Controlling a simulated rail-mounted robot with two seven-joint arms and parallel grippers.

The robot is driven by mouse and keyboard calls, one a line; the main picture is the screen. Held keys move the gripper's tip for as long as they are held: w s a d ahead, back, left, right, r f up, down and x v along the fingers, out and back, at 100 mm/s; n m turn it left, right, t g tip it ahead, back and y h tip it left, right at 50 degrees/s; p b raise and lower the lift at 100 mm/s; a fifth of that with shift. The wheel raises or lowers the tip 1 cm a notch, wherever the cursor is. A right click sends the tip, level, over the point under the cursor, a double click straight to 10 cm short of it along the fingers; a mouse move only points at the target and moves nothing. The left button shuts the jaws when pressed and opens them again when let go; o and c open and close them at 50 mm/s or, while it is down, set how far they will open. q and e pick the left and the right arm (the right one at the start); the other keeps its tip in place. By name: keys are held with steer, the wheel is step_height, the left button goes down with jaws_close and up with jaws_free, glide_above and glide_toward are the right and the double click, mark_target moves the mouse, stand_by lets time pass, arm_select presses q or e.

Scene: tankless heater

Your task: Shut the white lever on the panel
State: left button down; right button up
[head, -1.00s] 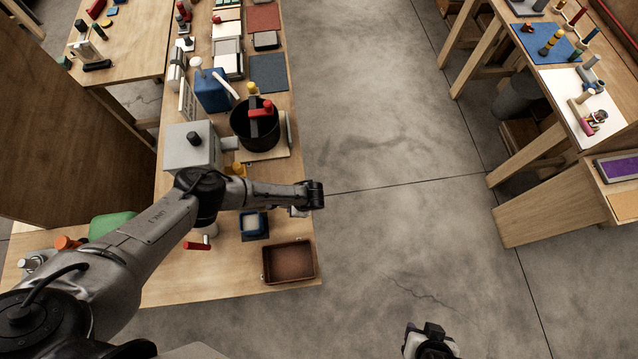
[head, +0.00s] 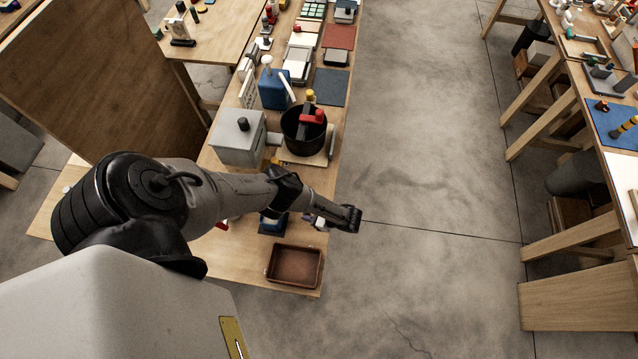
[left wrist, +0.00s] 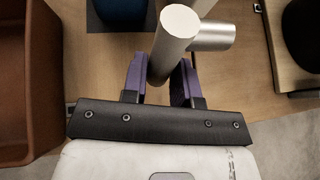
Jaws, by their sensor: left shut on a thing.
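My left gripper (head: 312,219) is at the right edge of the long workbench, beyond the brown tray. In the left wrist view its purple fingers (left wrist: 160,80) are shut on a pale silver-grey round bar (left wrist: 178,25). A crosspiece of the same colour runs right from the bar. I cannot tell whether this bar is the white lever. No panel around it can be made out. A thin white lever-like bar (head: 286,86) slants by a blue box (head: 273,92) farther up the bench, apart from the gripper. My right gripper is out of view.
A brown tray (head: 294,266) lies at the bench's near end and also shows in the left wrist view (left wrist: 25,80). A black pot (head: 303,132) and a grey box (head: 238,138) stand beyond my arm. Open concrete floor lies to the right, then another bench.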

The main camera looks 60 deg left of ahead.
arm_select(q)
steer(key=shift+s+f, duration=0.1)
steer(key=shift+f, duration=0.05)
stand_by(0.3)
steer(key=c, duration=0.9)
jaws_free()
steer(key=shift+w+d+r, duration=0.35)
steer(key=shift+b+v, duration=0.35)
steer(key=shift+v, duration=6)
